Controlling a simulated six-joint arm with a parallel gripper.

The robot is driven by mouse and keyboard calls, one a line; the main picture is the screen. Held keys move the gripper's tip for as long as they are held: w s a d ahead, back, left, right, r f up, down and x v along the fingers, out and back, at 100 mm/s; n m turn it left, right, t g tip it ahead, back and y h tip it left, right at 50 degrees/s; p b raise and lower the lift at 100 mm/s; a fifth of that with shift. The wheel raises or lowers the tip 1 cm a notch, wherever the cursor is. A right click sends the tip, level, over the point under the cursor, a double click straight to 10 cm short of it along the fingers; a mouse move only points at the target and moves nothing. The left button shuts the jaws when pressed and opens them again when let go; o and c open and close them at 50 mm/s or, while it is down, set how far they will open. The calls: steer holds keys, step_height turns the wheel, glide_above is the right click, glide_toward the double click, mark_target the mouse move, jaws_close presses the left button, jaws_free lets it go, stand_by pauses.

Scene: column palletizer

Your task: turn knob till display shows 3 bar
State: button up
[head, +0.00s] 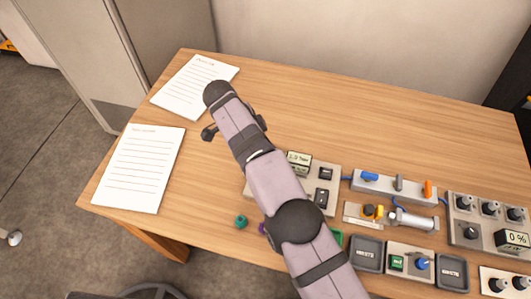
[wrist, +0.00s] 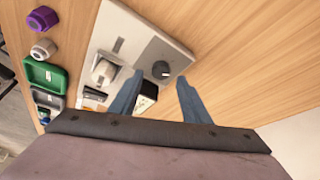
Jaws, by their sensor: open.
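The light grey panel (head: 331,173) lies on the table, partly hidden behind my arm in the head view. Its small display (head: 298,158) shows a number with "bar"; the digits are too small to read surely. The display (wrist: 146,101) is partly covered by a finger there. My gripper (wrist: 160,77) is open, its blue fingers on either side of the knob. I cannot tell whether they touch it. In the head view my arm hides the knob and the fingers.
A switch or lever (wrist: 105,70) sits on the panel beside the left finger. Right of the panel stand a valve block (head: 385,185), grey trays (head: 367,253) and a panel with several knobs (head: 480,222). Paper sheets (head: 140,168) lie at the left. The table's back is clear.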

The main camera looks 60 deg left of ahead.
step_height(320, 180, up, 8)
steer(key=p, duration=0.5)
steer(key=shift+p, duration=0.3)
steer(key=shift+w, duration=0.1)
steer(key=w+d+r+n+g, duration=0.1)
steer(key=w+d+r, duration=0.1)
steer(key=w+d, duration=0.75)
steer(key=w+d+r+n+g, duration=0.1)
steer(key=w+d+r, duration=0.1)
steer(key=w+d, duration=0.75)
steer(key=w+d+r+g, duration=0.1)
steer(key=w+d, duration=0.5)
steer(key=d, duration=0.8)
steer(key=s+d+n+g, duration=0.1)
steer(key=s+d, duration=0.2)
steer(key=d, duration=0.9)
steer(key=s+d+f+y, duration=0.1)
steer(key=s+d+f, duration=0.3)
steer(key=s+d, duration=0.8)
steer(key=shift+s+n, duration=0.2)
steer(key=shift+n, duration=0.1)
